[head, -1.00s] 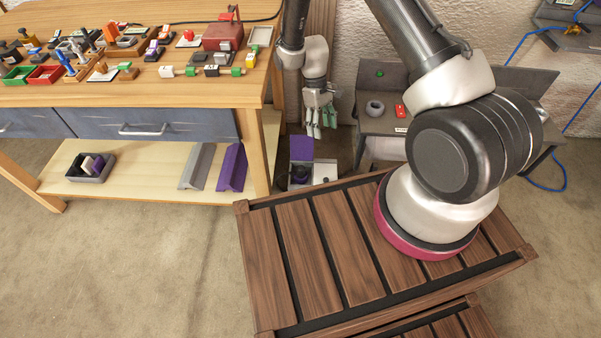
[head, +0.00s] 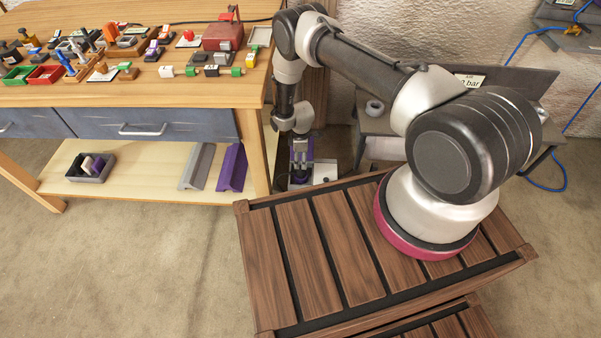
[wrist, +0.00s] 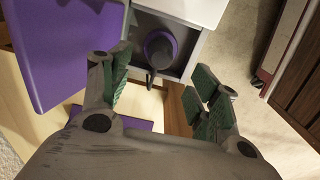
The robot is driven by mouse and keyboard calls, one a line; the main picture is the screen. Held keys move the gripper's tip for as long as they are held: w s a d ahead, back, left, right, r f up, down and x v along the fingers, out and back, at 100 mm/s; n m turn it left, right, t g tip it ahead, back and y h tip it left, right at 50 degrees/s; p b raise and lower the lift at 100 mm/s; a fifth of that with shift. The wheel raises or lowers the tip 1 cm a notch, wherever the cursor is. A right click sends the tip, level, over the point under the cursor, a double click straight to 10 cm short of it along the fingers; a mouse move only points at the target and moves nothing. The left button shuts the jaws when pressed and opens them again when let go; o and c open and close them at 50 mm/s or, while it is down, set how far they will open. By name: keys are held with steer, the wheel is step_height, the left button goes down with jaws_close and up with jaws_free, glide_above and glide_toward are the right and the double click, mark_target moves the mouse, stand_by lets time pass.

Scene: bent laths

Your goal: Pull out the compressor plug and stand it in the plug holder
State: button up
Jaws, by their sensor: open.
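A dark round piece with a purple rim and a short dark stalk, which looks like the compressor plug (wrist: 160,47), sits in a grey square recess of a low box (wrist: 203,12). In the head view the box (head: 325,171) stands on the floor beside the workbench. Its purple lid (wrist: 62,45) stands open. My gripper (wrist: 158,82) is open and empty, its green-padded fingers apart, with the plug just beyond the fingertips. In the head view my gripper (head: 300,168) is lowered at the box and hides most of it. I cannot tell for certain which thing is the plug holder.
A grey bench (head: 380,127) at the back right bears a grey ring (head: 374,108) and a sign ending in "bar" (head: 469,81); my arm hides part of it. The wooden workbench (head: 200,95) is close on the left.

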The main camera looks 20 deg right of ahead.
mark_target(301, 170)
steer(key=shift+f, duration=4.5)
steer(key=shift+c, duration=0.4)
jaws_close()
steer(key=shift+r, duration=3.05)
